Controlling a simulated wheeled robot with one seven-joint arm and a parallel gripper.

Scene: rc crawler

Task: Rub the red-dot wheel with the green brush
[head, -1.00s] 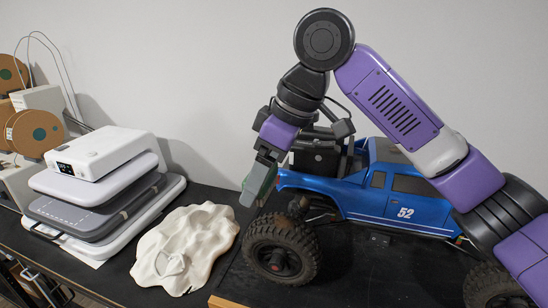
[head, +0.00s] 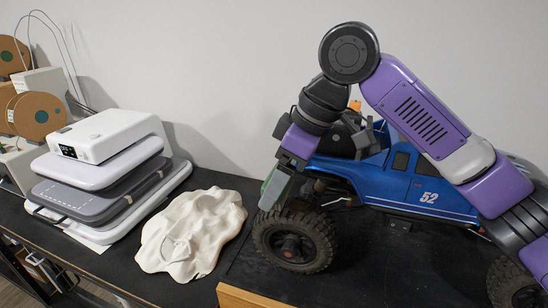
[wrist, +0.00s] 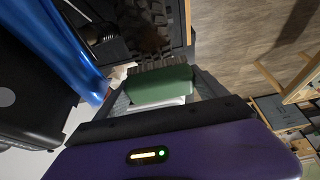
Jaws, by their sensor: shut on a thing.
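My gripper (head: 275,188) points down and is shut on the green brush (wrist: 160,86). In the wrist view the brush lies across the jaws with its dark bristles toward a treaded tyre (wrist: 172,18). In the head view only a green sliver of it shows beside the fingers. The blue truck's near left wheel (head: 294,242) has a reddish hub; I take it for the red-dot wheel, though the dot is not clear. My gripper is just above this wheel's upper left edge. I cannot tell whether the bristles touch the tyre.
The blue truck body (head: 425,193) is close to the right of my gripper, under my arm. Another wheel (head: 515,282) is partly visible at right. A crumpled white cloth (head: 190,232) lies left of the truck. A stack of white and grey devices (head: 105,170) stands farther left.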

